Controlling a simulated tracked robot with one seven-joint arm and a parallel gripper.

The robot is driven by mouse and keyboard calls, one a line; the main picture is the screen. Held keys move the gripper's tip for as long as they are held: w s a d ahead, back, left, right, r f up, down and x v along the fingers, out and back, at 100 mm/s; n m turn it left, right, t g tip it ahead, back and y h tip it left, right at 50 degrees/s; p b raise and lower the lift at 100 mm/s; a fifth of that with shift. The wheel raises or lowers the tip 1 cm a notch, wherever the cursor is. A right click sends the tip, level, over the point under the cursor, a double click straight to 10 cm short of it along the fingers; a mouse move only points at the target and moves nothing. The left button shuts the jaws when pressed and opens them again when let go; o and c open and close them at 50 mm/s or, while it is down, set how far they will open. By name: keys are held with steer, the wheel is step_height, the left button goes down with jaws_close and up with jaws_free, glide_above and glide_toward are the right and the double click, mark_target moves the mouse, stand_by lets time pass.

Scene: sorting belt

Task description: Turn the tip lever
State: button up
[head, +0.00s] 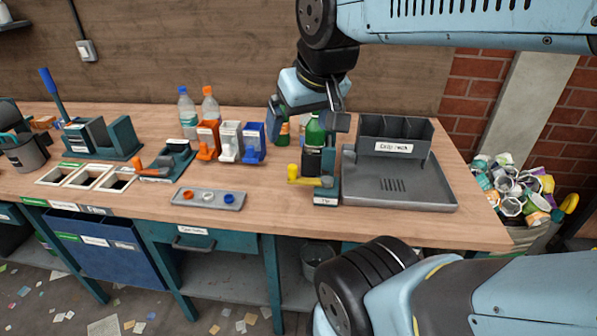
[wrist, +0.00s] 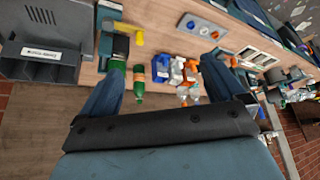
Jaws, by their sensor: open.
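The tip lever has a yellow handle (head: 293,172) that points left from a small dark stand with a white label (head: 325,201) near the table's front edge. The yellow handle also shows in the wrist view (wrist: 138,38), beyond the fingers and left of centre. My gripper (head: 308,112) is above and behind the lever, apart from the handle. In the wrist view my gripper (wrist: 163,66) is open, its fingers wide apart with nothing held.
A grey tray with a divided rack (head: 400,188) stands right of the lever. Orange, white and blue dispensers (head: 230,142) and clear bottles (head: 187,112) stand to the left. A flat grey tray (head: 208,199) with coloured caps lies front left. Bare tabletop lies left of the handle.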

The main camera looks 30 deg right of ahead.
steer(key=shift+c, duration=0.3)
steer(key=shift+w, duration=0.1)
steer(key=shift+c, duration=0.7)
steer(key=shift+w+d, duration=0.1)
steer(key=shift+w, duration=0.15)
steer(key=shift+c, duration=0.8)
steer(key=w+m, duration=0.1)
steer(key=w+m+g, duration=0.1)
steer(key=w+d+m, duration=0.1)
steer(key=w, duration=0.1)
steer(key=shift+d+f+g, duration=0.1)
steer(key=shift+f+g, duration=0.25)
steer(key=shift+g, duration=0.05)
steer(key=c, duration=0.4)
steer(key=m+g+y, duration=0.4)
steer(key=m+g, duration=0.1)
steer(key=m, duration=0.8)
glide_above(293, 165)
steer(key=d, duration=0.5)
step_height(293, 165, down, 12)
steer(key=x, duration=0.9)
steer(key=w+x, duration=0.1)
steer(key=x, duration=0.3)
steer(key=shift+a+f, duration=0.15)
steer(key=shift+a, duration=0.25)
steer(key=shift+c, duration=0.2)
jaws_close()
